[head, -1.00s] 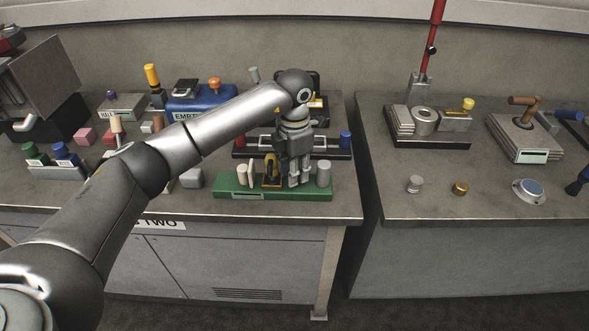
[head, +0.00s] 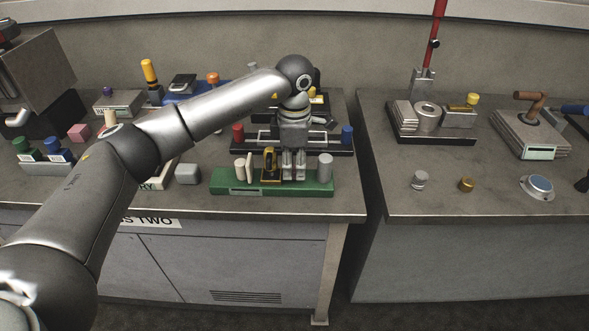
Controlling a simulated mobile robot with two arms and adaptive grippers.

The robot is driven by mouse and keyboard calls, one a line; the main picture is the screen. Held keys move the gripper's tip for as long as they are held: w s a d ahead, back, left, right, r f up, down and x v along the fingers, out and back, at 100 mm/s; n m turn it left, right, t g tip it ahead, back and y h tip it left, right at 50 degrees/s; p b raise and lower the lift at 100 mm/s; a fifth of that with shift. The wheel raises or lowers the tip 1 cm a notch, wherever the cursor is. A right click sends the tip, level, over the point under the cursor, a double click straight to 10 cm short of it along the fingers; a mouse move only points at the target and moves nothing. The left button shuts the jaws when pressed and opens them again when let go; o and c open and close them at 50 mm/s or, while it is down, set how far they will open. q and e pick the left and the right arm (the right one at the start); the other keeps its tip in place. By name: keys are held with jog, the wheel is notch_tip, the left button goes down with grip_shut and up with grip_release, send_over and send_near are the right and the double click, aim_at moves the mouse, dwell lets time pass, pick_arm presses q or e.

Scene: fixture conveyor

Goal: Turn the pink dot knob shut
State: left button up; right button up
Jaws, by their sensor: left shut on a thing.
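My left gripper (head: 293,175) points straight down over the green fixture base (head: 228,188) near the front edge of the left bench. Its fingers are shut on a knob on that base, which they hide almost wholly. I cannot make out a pink dot. On the same base, a yellow and black part (head: 269,163) stands just left of the fingers. A grey cylinder (head: 325,166) stands upright just right of the fingers. My right gripper is not in view.
Behind the green base is a black fixture with a red post (head: 238,135) and a blue post (head: 347,137). A gap separates the right bench (head: 400,205), which carries more fixtures.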

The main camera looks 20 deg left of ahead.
aim_at(294, 168)
pick_arm(q)
jog(key=shift+m+b, duration=0.6)
jog(key=shift+m, duration=0.9)
jog(key=o, duration=1.1)
jog(key=shift+c, duration=0.2)
jog(key=shift+r, duration=0.2)
notch_tip(294, 168, up, 12)
jog(key=shift+f, duration=0.2)
